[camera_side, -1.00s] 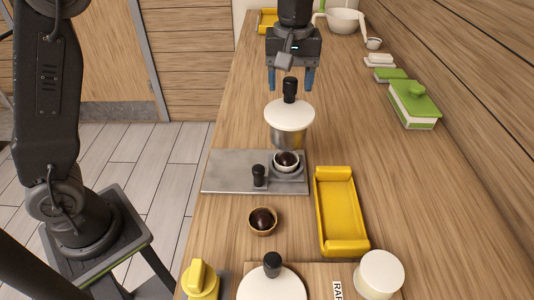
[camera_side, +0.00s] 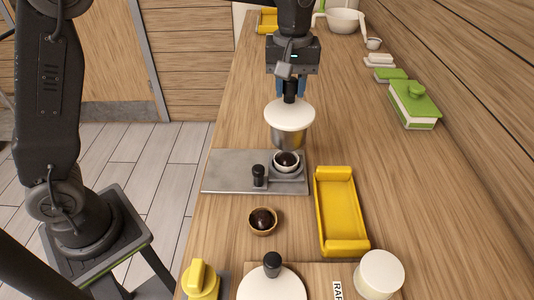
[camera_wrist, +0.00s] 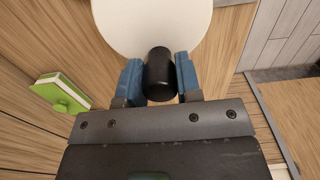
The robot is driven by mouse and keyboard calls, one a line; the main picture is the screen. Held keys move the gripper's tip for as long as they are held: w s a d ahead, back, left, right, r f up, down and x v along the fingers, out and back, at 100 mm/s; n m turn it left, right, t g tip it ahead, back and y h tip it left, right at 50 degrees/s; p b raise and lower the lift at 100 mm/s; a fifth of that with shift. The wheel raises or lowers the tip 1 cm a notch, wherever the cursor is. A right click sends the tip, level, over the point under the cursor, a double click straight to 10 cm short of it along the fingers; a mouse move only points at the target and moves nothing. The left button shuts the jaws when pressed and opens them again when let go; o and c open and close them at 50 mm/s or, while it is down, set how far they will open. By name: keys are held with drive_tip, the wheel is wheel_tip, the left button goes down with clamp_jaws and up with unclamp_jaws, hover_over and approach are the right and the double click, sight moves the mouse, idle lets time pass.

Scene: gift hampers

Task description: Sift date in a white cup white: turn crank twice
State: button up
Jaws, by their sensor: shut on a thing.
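My gripper (camera_side: 291,88) is shut on the black crank knob (camera_side: 290,91) that stands up from the white disc-shaped lid (camera_side: 290,114). In the wrist view the blue fingers sit on both sides of the black knob (camera_wrist: 160,76), with the white lid (camera_wrist: 150,20) beyond it. Under the lid is a silver metal sifter body (camera_side: 288,138). A white cup (camera_side: 287,164) holding a dark brown date (camera_side: 286,158) stands on the grey metal plate (camera_side: 228,173), just in front of the sifter. A second black knob (camera_side: 259,176) stands on the plate beside the cup.
A brown bowl (camera_side: 263,229) with a dark ball and a yellow tray (camera_side: 341,211) lie nearer the front. Another white lid with black knob (camera_side: 271,284), a white jar (camera_side: 379,274) and a yellow piece (camera_side: 200,280) are at the front. A green-lidded box (camera_side: 414,105) stands right.

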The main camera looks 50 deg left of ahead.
sight(307, 108)
drive_tip(key=shift+w+d, duration=0.3)
drive_tip(key=shift+d, duration=0.25)
drive_tip(key=shift+w+d, duration=0.2)
drive_tip(key=shift+d, duration=0.3)
drive_tip(key=shift+d, duration=0.45)
drive_tip(key=shift+s+d, duration=0.15)
drive_tip(key=shift+d, duration=0.45)
